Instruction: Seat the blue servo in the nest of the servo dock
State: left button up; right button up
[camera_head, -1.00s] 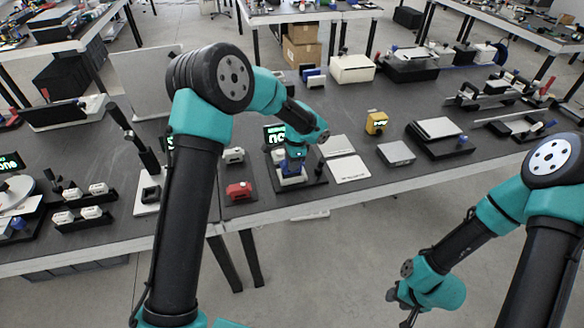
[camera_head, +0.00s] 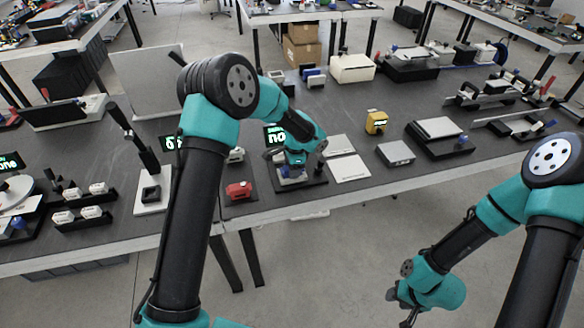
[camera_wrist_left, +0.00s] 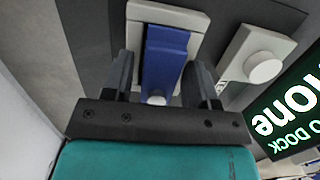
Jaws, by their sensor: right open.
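The blue servo (camera_head: 284,171) is at the white nest (camera_head: 291,181) of the servo dock (camera_head: 316,181), under my left gripper (camera_head: 290,165). In the left wrist view the blue servo (camera_wrist_left: 165,55) lies between the two fingers of my left gripper (camera_wrist_left: 162,75), over the white nest (camera_wrist_left: 168,12). The fingers stand on either side of it, with a narrow gap at the left finger, so the jaws look open around it. How deep the servo sits cannot be told. My right gripper (camera_head: 396,298) is open and empty, low at the right, away from the table.
A white block with a round button (camera_wrist_left: 262,66) and a lit green display (camera_wrist_left: 290,110) stand beside the nest. White plates (camera_head: 346,168), a grey box (camera_head: 396,153) and a yellow device (camera_head: 376,122) stand to the right.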

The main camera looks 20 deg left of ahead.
pick_arm(q)
jog(key=shift+o, duration=0.3)
notch_tip(320, 180, up, 12)
jog(key=d, duration=0.1)
jog(key=shift+w+d+r, duration=0.15)
jog(key=shift+w, duration=0.25)
dwell(0.6)
